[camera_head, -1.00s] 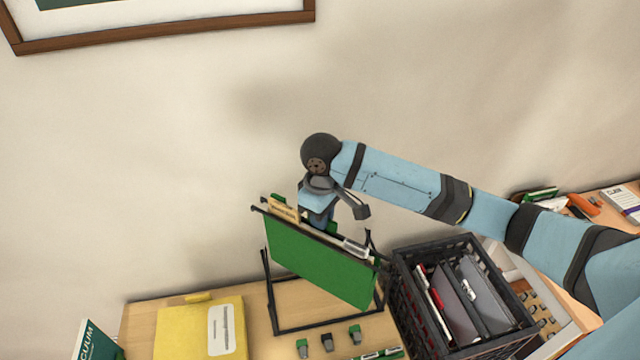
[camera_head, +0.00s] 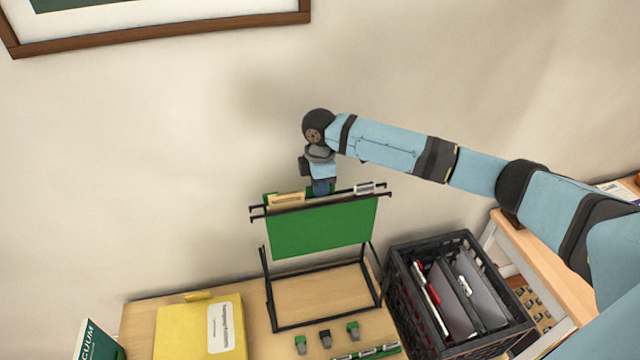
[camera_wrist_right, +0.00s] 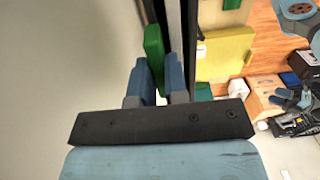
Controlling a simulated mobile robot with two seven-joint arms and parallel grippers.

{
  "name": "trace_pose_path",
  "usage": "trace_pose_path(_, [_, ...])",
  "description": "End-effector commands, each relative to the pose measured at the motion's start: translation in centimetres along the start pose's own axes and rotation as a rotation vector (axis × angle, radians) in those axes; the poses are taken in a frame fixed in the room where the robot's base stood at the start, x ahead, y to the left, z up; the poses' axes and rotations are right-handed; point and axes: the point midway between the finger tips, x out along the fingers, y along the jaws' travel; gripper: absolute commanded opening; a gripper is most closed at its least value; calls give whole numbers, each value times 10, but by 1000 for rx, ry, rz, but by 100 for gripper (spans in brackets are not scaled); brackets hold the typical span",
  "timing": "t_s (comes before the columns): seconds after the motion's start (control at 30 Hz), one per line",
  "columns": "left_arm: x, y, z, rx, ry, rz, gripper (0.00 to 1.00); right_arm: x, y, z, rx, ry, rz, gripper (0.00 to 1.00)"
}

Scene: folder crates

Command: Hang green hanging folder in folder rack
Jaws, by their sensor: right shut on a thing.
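My right gripper (camera_head: 322,188) is shut on the top edge of the green hanging folder (camera_head: 322,230), around its middle. The folder hangs upright, its face turned to the head camera. Dark rods with hooked ends run along its top, with a tan label at left and a clear tab at right. The black wire folder rack (camera_head: 318,322) stands on the desk below; the folder's body covers part of its back. Whether folder and rack touch is unclear. The right wrist view shows the blue fingers (camera_wrist_right: 158,80) by a green strip. Blue parts at its right edge may be my left arm; its jaws are unclear.
A black crate (camera_head: 400,300) holding grey folders stands right of the rack. A yellow folder (camera_head: 190,330) lies at left on the desk (camera_head: 140,312). Small green and grey clips (camera_head: 325,338) lie in front of the rack. The wall is close behind.

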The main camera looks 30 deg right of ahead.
Motion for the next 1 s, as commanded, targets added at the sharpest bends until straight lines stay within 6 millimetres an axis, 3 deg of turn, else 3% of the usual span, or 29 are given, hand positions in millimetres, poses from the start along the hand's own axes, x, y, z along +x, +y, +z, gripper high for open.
trace_pose_path(0.33, [0,1,-3,3,8,2,49,5,0,1,2,1,1,0])
trace_pose_path(0.8, [2,-1,0,35,16,10,49,49,0,0,2,0,0,0])
trace_pose_path(1.0, [2,-2,1,44,15,11,49,56,0,0,1,1,1,0])
